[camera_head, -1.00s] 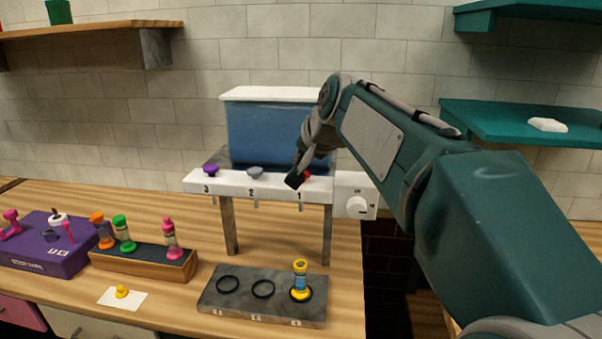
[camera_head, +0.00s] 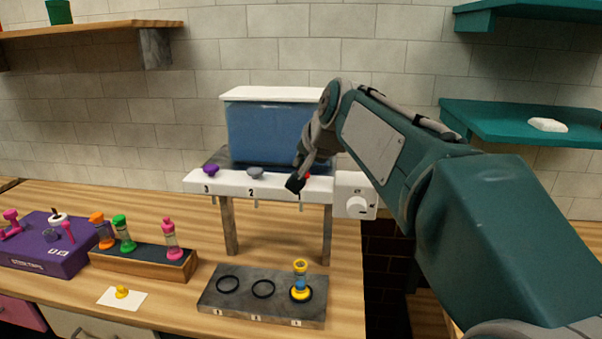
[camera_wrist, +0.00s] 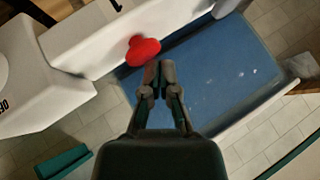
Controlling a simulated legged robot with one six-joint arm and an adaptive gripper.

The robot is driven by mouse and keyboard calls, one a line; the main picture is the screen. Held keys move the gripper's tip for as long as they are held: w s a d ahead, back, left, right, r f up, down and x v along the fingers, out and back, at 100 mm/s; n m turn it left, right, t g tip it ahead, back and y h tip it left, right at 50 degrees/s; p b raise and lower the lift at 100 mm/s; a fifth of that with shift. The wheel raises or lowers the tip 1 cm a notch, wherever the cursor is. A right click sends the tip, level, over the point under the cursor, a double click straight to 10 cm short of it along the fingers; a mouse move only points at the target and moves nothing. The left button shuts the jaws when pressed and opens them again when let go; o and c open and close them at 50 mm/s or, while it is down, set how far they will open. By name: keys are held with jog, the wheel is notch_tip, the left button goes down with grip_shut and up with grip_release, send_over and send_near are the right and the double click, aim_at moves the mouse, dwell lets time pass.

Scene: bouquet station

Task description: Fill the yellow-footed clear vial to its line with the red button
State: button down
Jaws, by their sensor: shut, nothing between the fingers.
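The yellow-footed clear vial (camera_head: 300,281) stands upright in the right-hand ring of the grey base plate (camera_head: 232,304), under the dispenser. Blue liquid shows inside it; its fill line is too small to make out. The red button (camera_wrist: 143,51) is on the white dispenser bar at position 1; in the head view only a sliver of the red button (camera_head: 308,175) shows behind my gripper. My gripper (camera_head: 294,185) is shut and empty, at the bar. In the wrist view its fingertips (camera_wrist: 158,72) are just beside the red button; whether they touch it I cannot tell.
The white bar (camera_head: 225,184) also carries a purple button (camera_head: 210,169) and a grey-blue button (camera_head: 255,172). A blue tank (camera_head: 270,133) stands behind. A white dial box (camera_head: 355,195) is at right. A wooden rack (camera_head: 145,261) holds several coloured vials at left.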

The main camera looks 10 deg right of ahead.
jog(key=shift+f, duration=0.6)
dwell(0.9)
jog(key=shift+r, duration=1)
jog(key=shift+r, duration=2.5)
dwell(0.7)
